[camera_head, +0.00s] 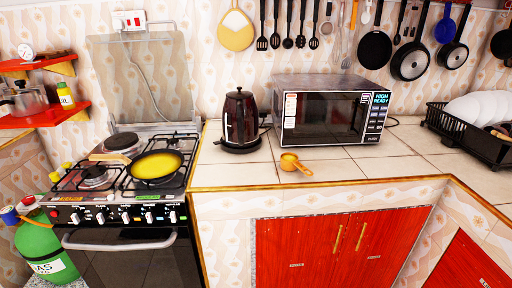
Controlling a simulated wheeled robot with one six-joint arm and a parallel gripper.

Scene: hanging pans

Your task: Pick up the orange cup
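A small orange cup (289,161) with a handle sits on the tiled counter. Its handle points toward the lower right. It stands in front of the microwave and to the right of the kettle, a little back from the counter's front edge. Nothing touches it. My gripper is not visible in the head view.
A dark kettle (240,119) and a microwave (333,110) stand behind the cup. A yellow pan (155,166) sits on the gas stove (128,190) at left. A black dish rack (470,136) with plates stands at right. Counter tiles around the cup are clear.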

